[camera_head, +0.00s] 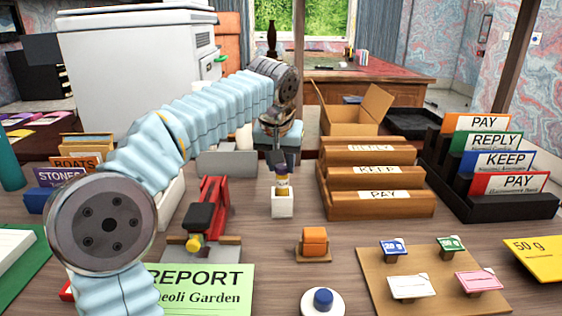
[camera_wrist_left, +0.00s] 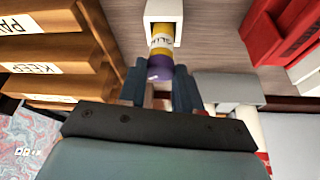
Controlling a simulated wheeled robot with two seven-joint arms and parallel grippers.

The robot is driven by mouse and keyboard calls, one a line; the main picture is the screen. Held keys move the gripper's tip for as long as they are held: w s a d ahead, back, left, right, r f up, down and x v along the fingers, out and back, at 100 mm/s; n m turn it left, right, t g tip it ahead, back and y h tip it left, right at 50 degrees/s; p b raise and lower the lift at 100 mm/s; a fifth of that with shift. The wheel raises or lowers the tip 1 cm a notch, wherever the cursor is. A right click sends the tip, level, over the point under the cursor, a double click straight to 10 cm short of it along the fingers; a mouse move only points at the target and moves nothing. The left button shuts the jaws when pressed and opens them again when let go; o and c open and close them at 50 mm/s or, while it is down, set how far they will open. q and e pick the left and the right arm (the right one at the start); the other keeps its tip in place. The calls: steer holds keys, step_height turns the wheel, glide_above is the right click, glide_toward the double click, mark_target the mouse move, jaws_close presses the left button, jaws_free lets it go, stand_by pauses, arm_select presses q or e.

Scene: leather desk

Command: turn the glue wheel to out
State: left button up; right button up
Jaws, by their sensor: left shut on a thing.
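A glue stick (camera_head: 282,184) with a yellow and white label stands upright in a small white holder (camera_head: 282,207) on the desk. In the left wrist view the glue stick (camera_wrist_left: 161,40) sticks out of the white holder (camera_wrist_left: 164,10), and its purple wheel (camera_wrist_left: 160,68) is at the end nearest me. My left gripper (camera_head: 280,160) comes down from above. Its dark fingers (camera_wrist_left: 160,80) are shut on the purple wheel, one on each side. The fingers hide part of the wheel, and I see no mark of its turn. My right gripper is not in view.
A wooden rack (camera_head: 376,208) with labelled slots stands close right of the holder. A red stapler-like tool (camera_head: 212,205) is to the left. An orange block (camera_head: 314,240) and a white round base with a blue knob (camera_head: 323,300) are in front.

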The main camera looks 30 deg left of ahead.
arm_select(q)
steer(key=n, duration=0.1)
steer(key=n+y, duration=0.1)
steer(key=n, duration=0.3)
steer(key=shift+w+d+g+y, duration=0.15)
steer(key=shift+d+g+y, duration=0.1)
steer(key=shift+g+y, duration=0.15)
steer(key=n+g, duration=0.1)
steer(key=n, duration=0.1)
steer(key=n+g+y, duration=0.1)
steer(key=n, duration=0.2)
steer(key=shift+w+d, duration=0.1)
steer(key=shift+w, duration=0.05)
steer(key=shift+n, duration=0.3)
steer(key=o, duration=1.1)
steer(key=shift+c, duration=0.2)
